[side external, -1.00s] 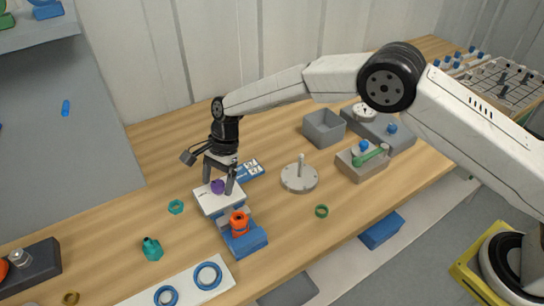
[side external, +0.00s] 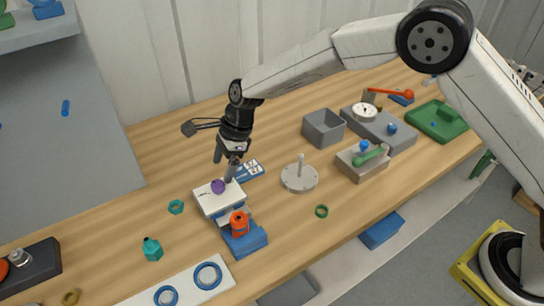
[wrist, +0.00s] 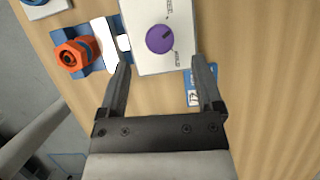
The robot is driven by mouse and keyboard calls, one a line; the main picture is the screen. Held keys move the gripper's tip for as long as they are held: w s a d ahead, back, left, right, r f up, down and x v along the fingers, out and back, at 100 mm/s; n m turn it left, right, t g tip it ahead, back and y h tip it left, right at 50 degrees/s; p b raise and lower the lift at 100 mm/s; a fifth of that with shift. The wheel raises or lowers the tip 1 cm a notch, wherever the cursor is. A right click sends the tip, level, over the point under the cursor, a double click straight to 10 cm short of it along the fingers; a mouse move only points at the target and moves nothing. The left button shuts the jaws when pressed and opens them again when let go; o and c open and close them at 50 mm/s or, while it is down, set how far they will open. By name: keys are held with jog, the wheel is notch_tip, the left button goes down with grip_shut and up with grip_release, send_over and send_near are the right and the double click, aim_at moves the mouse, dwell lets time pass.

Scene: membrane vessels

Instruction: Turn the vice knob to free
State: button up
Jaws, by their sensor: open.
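The purple vice knob (side external: 218,187) sits on top of a white box (side external: 207,205) on the bench.
A blue-and-white card (side external: 249,171) lies behind the box. A grey disc with a peg (side external: 299,178) and a green ring (side external: 321,211) lie to the right. A teal nut (side external: 176,207) and a teal bottle (side external: 152,249) are to the left. The bench between them is clear.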

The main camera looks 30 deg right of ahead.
jog(key=s+d+r+n+h, duration=0.1)
jog(key=s+d+n, duration=0.3)
jog(key=d, duration=0.4)
jog(key=s+d+r+n+t+h, duration=0.1)
jog(key=s+d+r+n, duration=0.1)
jog(key=s+d+n, duration=0.3)
jog(key=s+d+r+n+h, duration=0.1)
jog(key=s+d+n, duration=0.3)
jog(key=d, duration=0.7)
jog(key=shift+s+r+n+t+h, duration=0.4)
jog(key=shift+s+r, duration=0.25)
jog(key=shift+s, duration=0.3)
jog(key=shift+w, duration=0.1)
jog(key=n+g, duration=0.2)
jog(key=n, duration=0.2)
send_over(217, 183)
jog(key=d, duration=0.1)
notch_tip(217, 183, down, 2)
jog(key=shift+f+h, duration=0.1)
jog(key=shift+h, duration=0.3)
jog(key=shift+a, duration=0.5)
